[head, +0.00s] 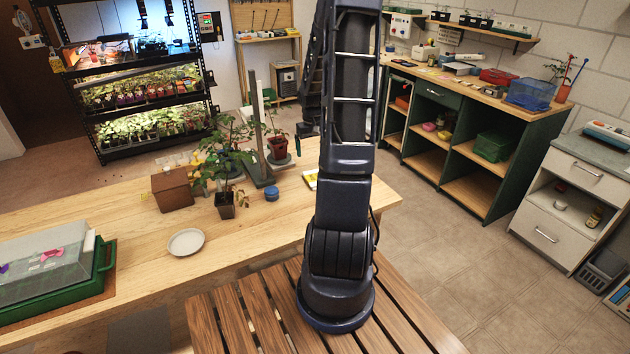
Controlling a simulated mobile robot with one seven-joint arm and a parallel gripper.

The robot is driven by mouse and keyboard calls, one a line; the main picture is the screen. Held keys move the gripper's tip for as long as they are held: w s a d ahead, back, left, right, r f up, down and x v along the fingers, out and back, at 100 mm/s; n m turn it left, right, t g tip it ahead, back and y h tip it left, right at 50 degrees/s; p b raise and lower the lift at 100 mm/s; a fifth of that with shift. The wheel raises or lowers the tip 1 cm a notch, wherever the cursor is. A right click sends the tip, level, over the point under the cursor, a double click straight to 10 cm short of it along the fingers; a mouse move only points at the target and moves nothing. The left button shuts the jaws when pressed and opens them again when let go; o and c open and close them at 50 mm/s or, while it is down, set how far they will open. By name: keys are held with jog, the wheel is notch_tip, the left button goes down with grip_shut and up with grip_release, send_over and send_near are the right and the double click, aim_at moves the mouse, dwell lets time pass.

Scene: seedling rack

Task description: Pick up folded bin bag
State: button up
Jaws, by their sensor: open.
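I cannot make out a folded bin bag for certain in the head view. A small flat yellow-and-white item (311,180) lies on the wooden bench (255,238), partly hidden behind my arm; I cannot tell what it is. My arm rises through the middle of the picture and leaves the top edge. Its far part comes down behind it, and my gripper (306,129) shows small and dark at its lower end, partly covered by the arm. It is open, above the far side of the bench, with nothing visible in it.
The bench holds a green propagator tray (108,262), a white saucer (186,242), a brown box (172,190), potted plants (227,205) and a blue jar (271,193). A lit seedling rack (101,110) stands behind. A green workbench (470,138) stands right. The floor between is clear.

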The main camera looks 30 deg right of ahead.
aim_at(310, 177)
jog(key=shift+w+d+f, duration=0.1)
jog(key=shift+d+f, duration=0.1)
jog(key=shift+f, duration=2.1)
jog(key=shift+w+d+f, duration=0.1)
jog(key=shift+d+f, duration=0.1)
jog(key=shift+f, duration=2.05)
jog(key=shift+d+f, duration=0.2)
jog(key=shift+f, duration=2.1)
jog(key=c, duration=1)
